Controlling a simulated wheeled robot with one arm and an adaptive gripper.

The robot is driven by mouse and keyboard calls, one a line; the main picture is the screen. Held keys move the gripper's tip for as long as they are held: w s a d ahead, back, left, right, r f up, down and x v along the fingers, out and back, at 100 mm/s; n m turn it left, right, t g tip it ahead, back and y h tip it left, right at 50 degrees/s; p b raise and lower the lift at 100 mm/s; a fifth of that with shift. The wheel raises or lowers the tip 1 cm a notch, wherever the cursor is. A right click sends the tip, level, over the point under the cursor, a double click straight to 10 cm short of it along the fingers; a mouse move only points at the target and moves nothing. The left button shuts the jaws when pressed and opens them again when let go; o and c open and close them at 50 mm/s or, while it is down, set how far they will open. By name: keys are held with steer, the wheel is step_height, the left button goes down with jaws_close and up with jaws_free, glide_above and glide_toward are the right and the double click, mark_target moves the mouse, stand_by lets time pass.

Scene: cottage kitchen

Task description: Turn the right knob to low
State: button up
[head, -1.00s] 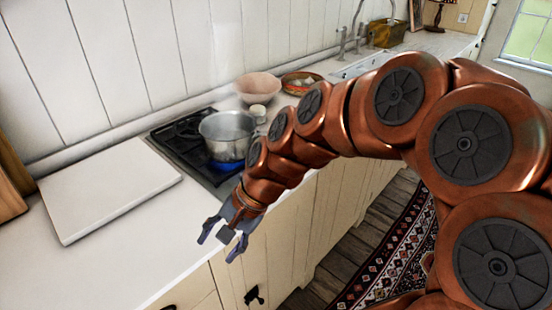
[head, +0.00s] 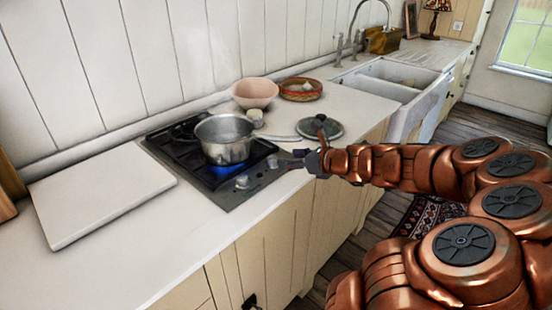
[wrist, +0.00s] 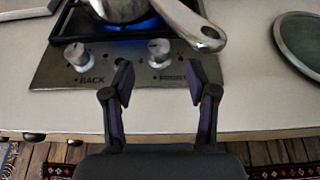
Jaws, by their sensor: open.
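The right knob (wrist: 160,47) is a silver knob on the front panel of the stove, with a small label below it that I cannot read fully. The left knob (wrist: 78,55) has the label "BACK"; it also shows in the head view (head: 242,182). My gripper (wrist: 160,80) is open and empty. In the wrist view its two fingers stand either side of the right knob's line, just short of it, apart from it. In the head view my gripper (head: 293,160) is at the stove's front right corner and partly hides that area.
A metal pot (head: 225,138) sits on the stove (head: 190,165) over a blue flame. Its handle (wrist: 192,22) reaches out close above and right of the right knob. A lid (head: 319,127) lies on the counter at right. A white board (head: 100,195) lies at left.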

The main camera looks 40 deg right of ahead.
mark_target(273, 158)
steer(key=shift+p+x, duration=0.35)
steer(key=shift+x, duration=3)
jaws_close()
